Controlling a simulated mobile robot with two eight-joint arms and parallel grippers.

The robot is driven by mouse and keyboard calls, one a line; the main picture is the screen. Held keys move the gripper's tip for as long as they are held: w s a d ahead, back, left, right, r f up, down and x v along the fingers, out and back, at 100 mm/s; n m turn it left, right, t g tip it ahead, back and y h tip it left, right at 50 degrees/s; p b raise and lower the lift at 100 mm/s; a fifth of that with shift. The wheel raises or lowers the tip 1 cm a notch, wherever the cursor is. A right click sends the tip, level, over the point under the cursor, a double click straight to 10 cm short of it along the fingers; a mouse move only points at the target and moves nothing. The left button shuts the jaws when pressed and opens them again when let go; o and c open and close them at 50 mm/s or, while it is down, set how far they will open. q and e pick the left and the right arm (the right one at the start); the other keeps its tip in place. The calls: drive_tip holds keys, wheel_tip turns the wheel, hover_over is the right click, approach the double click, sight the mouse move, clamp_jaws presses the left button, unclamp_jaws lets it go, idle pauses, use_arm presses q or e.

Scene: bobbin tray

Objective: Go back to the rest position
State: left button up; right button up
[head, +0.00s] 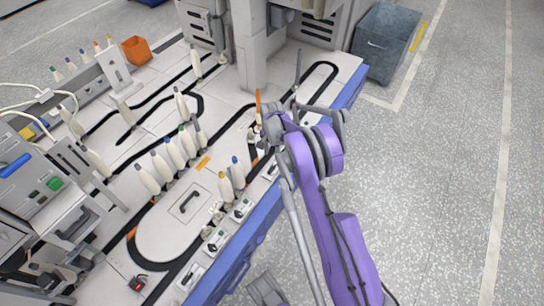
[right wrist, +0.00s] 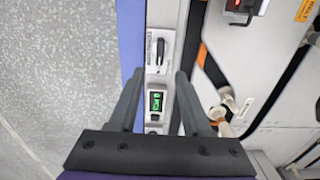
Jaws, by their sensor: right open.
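My right arm (head: 342,225) is purple and reaches in from the bottom right of the head view. Its gripper (head: 274,118) hangs over the right edge of the machine table. In the right wrist view the same gripper (right wrist: 158,88) has its two dark fingers wide apart with nothing held between them. A small panel with a green display (right wrist: 155,101) shows in the gap below the fingers. White bobbins with coloured tips stand on the table, among them a blue-tipped one (head: 238,172) close to the gripper. My left gripper does not show.
Black curved tracks and several more bobbins (head: 176,153) cover the table (head: 165,235). A grey machine column (head: 248,45) rises behind the gripper. A grey-blue bin (head: 386,43) stands on the floor at the back right. The speckled floor (head: 440,170) at right is clear.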

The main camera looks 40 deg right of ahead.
drive_tip(key=shift+r, duration=0.15)
idle(0.4)
drive_tip(key=s+a+r+n+t, duration=0.1)
drive_tip(key=s+a+r+n, duration=0.35)
drive_tip(key=a+r, duration=0.4)
drive_tip(key=s+a+r+n+t, duration=0.1)
drive_tip(key=s+a+r+n, duration=0.3)
drive_tip(key=a+r, duration=0.45)
drive_tip(key=s+a+r+n+t, duration=0.1)
drive_tip(key=s+a+n, duration=0.3)
drive_tip(key=s, duration=0.6)
drive_tip(key=s+a+r+n+t, duration=0.15)
drive_tip(key=s+a, duration=0.35)
drive_tip(key=s, duration=0.5)
use_arm(q)
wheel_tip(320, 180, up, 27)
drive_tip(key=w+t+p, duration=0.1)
drive_tip(key=p, duration=2.2)
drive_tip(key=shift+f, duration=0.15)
use_arm(e)
wheel_tip(320, 180, up, 27)
drive_tip(key=w+n, duration=0.1)
drive_tip(key=shift+a+f+t, duration=0.15)
drive_tip(key=shift+a+t, duration=0.1)
drive_tip(key=shift+t, duration=0.2)
